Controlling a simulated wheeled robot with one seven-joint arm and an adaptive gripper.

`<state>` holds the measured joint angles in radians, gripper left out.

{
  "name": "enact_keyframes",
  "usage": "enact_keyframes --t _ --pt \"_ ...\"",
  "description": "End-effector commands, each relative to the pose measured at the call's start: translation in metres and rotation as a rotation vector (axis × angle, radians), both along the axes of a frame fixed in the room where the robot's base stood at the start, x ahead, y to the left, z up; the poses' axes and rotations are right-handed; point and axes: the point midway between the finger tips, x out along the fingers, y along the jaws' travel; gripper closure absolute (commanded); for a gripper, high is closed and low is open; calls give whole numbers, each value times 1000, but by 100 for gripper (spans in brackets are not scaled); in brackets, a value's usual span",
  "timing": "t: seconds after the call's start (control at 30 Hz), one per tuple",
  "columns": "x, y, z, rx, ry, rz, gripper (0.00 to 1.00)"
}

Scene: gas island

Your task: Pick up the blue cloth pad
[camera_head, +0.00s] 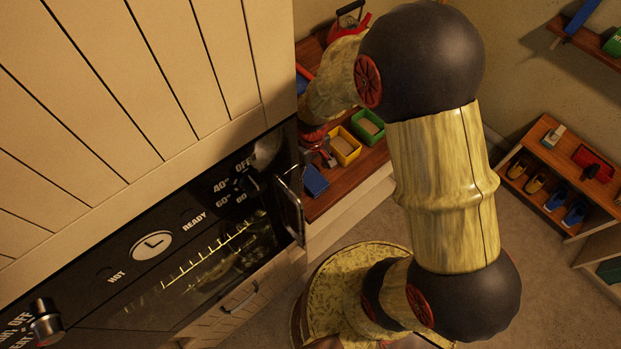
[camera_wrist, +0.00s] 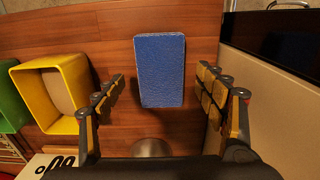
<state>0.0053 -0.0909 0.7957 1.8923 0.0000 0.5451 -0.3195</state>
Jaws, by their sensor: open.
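The blue cloth pad (camera_wrist: 160,70) is a flat blue rectangle with a pale edge. In the wrist view it lies on the wooden counter (camera_wrist: 115,50), between and ahead of my fingers. My gripper (camera_wrist: 162,95) is open, with one finger on each side of the pad and a gap on both sides. Nothing is held. In the head view the blue pad (camera_head: 314,180) shows on the wooden counter beside the oven, and my gripper is small and partly hidden by my arm near it.
A yellow bin (camera_wrist: 22,97) stands left of the pad, with a green bin (camera_wrist: 8,100) beyond it. A pale panel and dark oven side (camera_wrist: 275,45) rise close on the right. In the head view, shelves with shoes (camera_head: 560,190) stand at the right.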

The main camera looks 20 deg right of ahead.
Motion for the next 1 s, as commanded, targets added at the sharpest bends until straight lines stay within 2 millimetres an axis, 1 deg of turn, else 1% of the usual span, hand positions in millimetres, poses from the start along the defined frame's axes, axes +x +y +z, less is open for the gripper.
enact_keyframes --t 0.03,0.1,0.2,0.43,1.0 --pt "1 2 -9 0 2 1 29" --pt "0 1 -20 0 3 0 29" --pt "1 1 -29 0 0 0 29" --pt "1 1 -29 -1 -1 0 29" --pt "1 1 -29 0 -1 0 61"
